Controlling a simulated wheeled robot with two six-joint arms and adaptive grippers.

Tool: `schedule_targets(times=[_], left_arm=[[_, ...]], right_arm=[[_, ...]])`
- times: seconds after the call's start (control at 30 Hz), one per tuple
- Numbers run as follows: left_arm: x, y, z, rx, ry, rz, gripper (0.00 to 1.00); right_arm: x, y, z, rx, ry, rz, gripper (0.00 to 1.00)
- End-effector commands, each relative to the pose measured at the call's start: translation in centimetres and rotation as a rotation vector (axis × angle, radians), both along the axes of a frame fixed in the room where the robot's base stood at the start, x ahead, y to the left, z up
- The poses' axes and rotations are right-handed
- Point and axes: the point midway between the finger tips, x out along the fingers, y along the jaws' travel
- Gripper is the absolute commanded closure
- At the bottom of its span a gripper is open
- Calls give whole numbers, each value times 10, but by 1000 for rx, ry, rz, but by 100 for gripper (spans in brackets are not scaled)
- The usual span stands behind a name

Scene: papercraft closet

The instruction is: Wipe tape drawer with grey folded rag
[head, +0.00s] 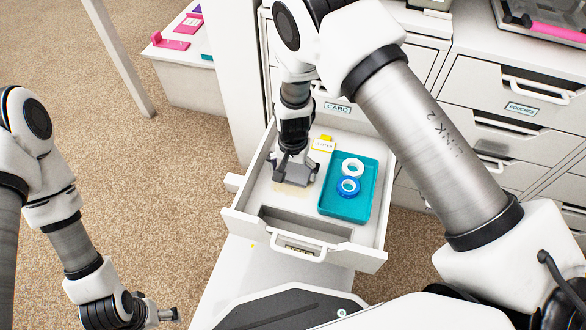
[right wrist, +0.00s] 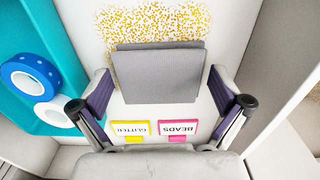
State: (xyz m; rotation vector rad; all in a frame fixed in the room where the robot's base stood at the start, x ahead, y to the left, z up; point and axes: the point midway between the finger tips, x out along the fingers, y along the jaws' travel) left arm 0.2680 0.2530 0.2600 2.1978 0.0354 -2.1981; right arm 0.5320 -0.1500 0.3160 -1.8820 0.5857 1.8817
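The tape drawer (head: 375,240) is pulled open, its front panel towards me. My right gripper (head: 296,180) reaches down into its left half.
A teal tray (head: 367,200) in the drawer's right half holds a white tape roll (head: 352,167) and a blue one (head: 348,187). Glitter (right wrist: 131,128) and beads (right wrist: 177,127) labels lie near the gripper. The drawer walls are close. Closed drawers (head: 520,107) stand at right.

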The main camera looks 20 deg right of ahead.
Motion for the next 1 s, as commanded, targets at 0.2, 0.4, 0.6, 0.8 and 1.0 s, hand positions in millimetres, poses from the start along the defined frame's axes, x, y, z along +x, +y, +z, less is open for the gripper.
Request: schedule_targets(times=[0.2, 0.4, 0.6, 0.8, 1.0], left_arm=[[0, 0, 2, 0, 0, 0, 16], [0, 0, 7, 0, 0, 0, 16], [0, 0, 12, 0, 0, 0, 16], [0, 0, 12, 0, 0, 0, 16], [0, 0, 12, 0, 0, 0, 16]], right_arm=[[0, 0, 2, 0, 0, 0, 0], [0, 0, 5, 0, 0, 0, 0], [0, 0, 8, 0, 0, 0, 0], [0, 0, 7, 0, 0, 0, 0], [0, 0, 7, 0, 0, 0, 39]])
